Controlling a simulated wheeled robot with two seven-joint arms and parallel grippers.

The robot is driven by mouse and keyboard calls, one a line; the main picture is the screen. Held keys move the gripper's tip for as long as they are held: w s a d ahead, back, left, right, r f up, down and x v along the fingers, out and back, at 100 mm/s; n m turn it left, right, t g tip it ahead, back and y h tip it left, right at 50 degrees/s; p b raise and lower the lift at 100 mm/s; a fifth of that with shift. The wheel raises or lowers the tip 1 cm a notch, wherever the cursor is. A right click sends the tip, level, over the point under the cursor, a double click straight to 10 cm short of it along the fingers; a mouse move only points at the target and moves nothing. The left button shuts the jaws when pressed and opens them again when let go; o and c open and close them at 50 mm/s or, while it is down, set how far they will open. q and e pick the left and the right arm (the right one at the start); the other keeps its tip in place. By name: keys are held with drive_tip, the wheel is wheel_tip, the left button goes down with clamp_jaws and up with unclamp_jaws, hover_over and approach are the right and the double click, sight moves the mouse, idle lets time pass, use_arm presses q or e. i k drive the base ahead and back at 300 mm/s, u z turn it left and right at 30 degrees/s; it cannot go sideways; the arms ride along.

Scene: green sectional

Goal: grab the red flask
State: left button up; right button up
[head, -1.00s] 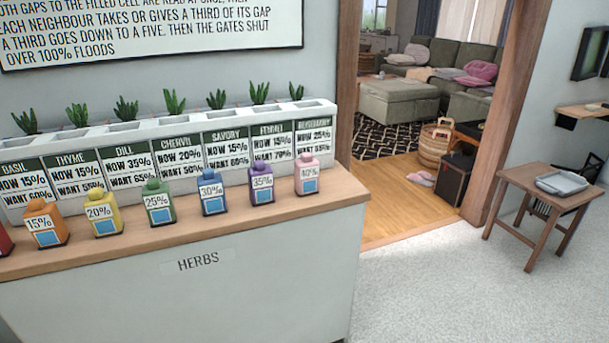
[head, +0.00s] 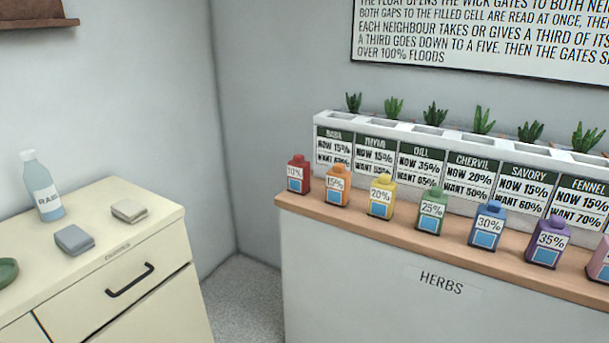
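The red flask (head: 298,175) stands upright at the left end of the wooden counter (head: 450,240) in the head view. It has a white label reading 10% and a blue square. An orange flask (head: 338,186) marked 15% stands just to its right. Neither of my grippers shows in the head view.
Yellow (head: 382,196), green (head: 431,212), blue (head: 487,225), purple (head: 547,243) and pink (head: 600,262) flasks continue the row. A planter (head: 480,140) with herb cards stands behind. Floor (head: 243,300) shows between cabinet and counter.

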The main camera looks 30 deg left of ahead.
sight(298, 169)
drive_tip(key=k, duration=0.3)
drive_tip(key=u, duration=1.1)
drive_tip(key=i, duration=0.3)
drive_tip(key=z, duration=0.05)
